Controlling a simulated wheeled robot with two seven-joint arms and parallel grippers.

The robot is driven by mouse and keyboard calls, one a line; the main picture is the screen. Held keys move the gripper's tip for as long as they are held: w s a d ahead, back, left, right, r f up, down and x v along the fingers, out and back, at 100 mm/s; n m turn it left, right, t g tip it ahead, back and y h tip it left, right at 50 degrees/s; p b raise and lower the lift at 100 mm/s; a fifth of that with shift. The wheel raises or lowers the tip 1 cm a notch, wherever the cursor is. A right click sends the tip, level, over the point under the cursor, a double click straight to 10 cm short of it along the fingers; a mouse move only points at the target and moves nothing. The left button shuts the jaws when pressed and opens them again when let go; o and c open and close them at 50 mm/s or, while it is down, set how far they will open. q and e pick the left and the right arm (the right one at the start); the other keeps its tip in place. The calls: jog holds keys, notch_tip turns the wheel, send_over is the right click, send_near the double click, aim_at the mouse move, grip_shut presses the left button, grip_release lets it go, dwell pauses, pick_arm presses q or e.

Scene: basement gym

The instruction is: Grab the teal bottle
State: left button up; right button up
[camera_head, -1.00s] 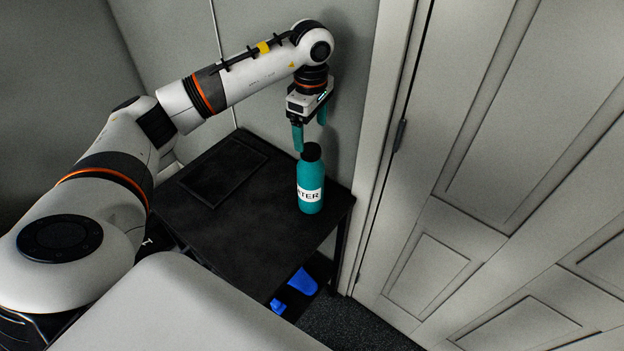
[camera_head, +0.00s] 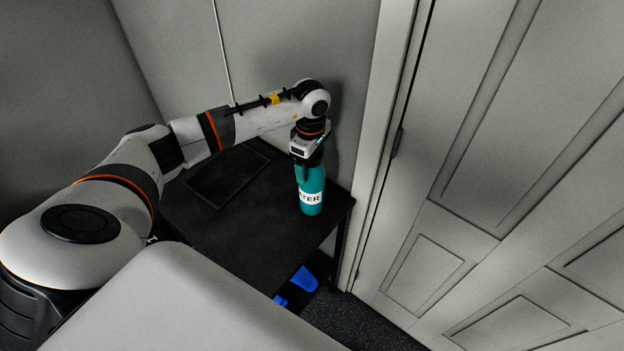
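The teal bottle (camera_head: 311,190) stands upright on the black table (camera_head: 245,225), near its right corner, with a white label and dark lettering facing me. My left gripper (camera_head: 308,170) points straight down over the bottle from above. Its fingers reach down around the bottle's top, and the black cap is hidden behind the gripper. The teal fingertips blend with the bottle's colour, so I cannot tell whether they press on it. My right gripper is not in view.
A flat dark tray or panel (camera_head: 227,172) lies on the table's back left. Blue items (camera_head: 304,279) sit below the tabletop. A white panelled door (camera_head: 500,200) and its frame stand close to the table's right side. A grey wall is behind.

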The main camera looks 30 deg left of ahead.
pick_arm(q)
jog(key=c, duration=1.3)
jog(key=shift+o, duration=0.2)
jog(key=shift+r, duration=0.15)
